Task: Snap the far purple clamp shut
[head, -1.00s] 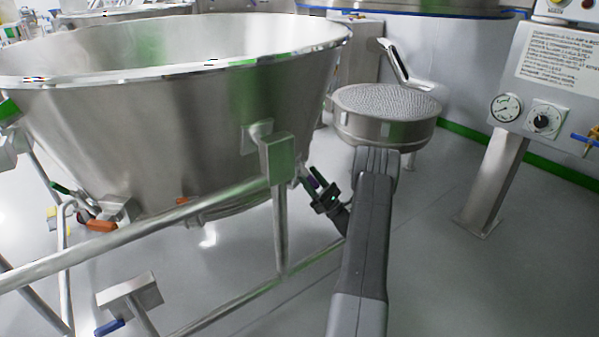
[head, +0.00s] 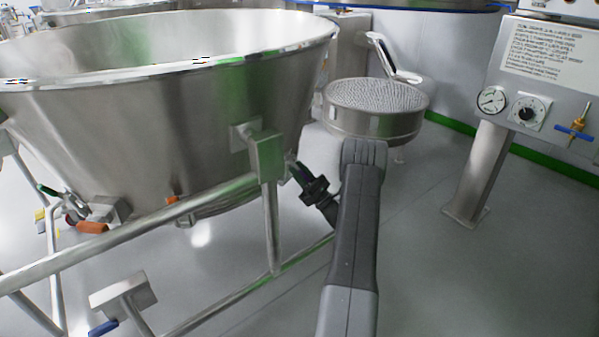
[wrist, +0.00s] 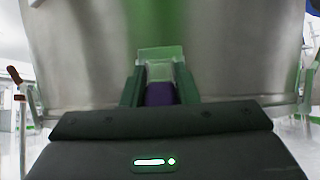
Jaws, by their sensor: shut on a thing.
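The purple clamp (wrist: 160,94) shows in the wrist view as a short purple piece below a pale metal block, against the steel bowl wall. My gripper (wrist: 159,88) has one dark green finger on each side of it and is shut on it. In the head view my gripper (head: 299,174) is at the right underside of the big steel bowl (head: 170,120), just right of a frame post. The purple part is hidden there by my fingers, so I cannot tell how far the clamp is closed.
A steel frame rail (head: 120,237) with a post (head: 270,215) runs close left of my gripper. Orange (head: 92,228) and green (head: 47,190) handles sit under the bowl at left. A round sieve (head: 375,110) stands behind my arm; a gauge panel (head: 540,90) stands right. Floor at right is clear.

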